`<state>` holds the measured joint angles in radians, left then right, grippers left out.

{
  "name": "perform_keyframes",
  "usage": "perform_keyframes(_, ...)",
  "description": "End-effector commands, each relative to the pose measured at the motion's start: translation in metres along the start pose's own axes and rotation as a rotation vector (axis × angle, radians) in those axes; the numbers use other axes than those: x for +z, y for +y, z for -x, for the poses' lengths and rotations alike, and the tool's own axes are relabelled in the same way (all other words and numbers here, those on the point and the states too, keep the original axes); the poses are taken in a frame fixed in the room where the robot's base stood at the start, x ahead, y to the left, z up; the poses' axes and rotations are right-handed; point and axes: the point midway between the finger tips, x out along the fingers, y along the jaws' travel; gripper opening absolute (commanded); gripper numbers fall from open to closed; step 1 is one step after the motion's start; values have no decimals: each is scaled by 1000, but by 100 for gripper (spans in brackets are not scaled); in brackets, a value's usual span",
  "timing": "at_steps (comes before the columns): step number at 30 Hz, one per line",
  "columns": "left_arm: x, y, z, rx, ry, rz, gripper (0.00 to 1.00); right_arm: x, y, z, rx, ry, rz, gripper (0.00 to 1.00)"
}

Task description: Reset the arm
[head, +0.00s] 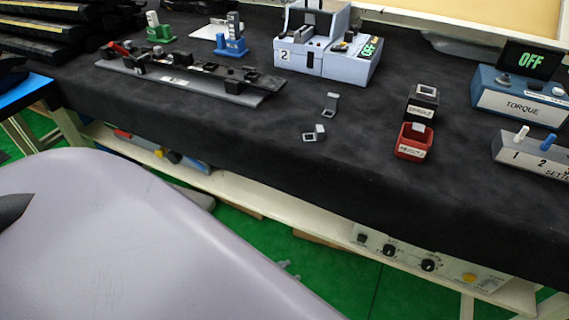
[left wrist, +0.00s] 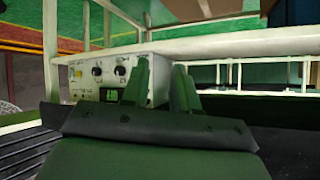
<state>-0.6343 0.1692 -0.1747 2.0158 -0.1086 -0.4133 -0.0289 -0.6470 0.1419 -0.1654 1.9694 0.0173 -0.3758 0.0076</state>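My left gripper (left wrist: 162,80) shows in the left wrist view as two green fingers with a gap between them and nothing held there. It faces a white control panel (left wrist: 108,72) with black knobs, apart from it. In the head view only a dark pointed piece, likely part of my left gripper, shows at the left edge, low and away from the table. My right gripper is in neither view. Two small grey clips (head: 330,104) (head: 314,134) lie loose on the black-covered table (head: 230,150).
On the table stand a long grey fixture rail (head: 180,82), a pale blue machine marked 2 (head: 300,55), a red bin (head: 414,143), a black bin (head: 423,100), a blue TORQUE box (head: 520,97) and a grey switch box (head: 530,152). A shelf with knobs (head: 410,258) runs below the table.

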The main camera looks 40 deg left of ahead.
Motion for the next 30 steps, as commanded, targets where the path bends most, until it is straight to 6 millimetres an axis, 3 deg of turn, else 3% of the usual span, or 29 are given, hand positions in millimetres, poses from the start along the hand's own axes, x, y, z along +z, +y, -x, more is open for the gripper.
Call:
perform_keyframes(4, 16, 12, -2, 36, -17, 156, 29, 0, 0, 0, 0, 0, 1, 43)
perform_keyframes(14, 17, 14, -2, 42, -18, 184, 29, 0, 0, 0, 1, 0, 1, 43)
perform_keyframes(19, 6, 11, 6, 41, -18, 181, 29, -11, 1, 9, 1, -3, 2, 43)
perform_keyframes(26, -23, 4, 29, 36, -16, 175, 29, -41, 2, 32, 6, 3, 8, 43)
perform_keyframes(30, -26, 2, 31, 34, -14, 173, 29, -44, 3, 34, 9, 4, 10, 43)
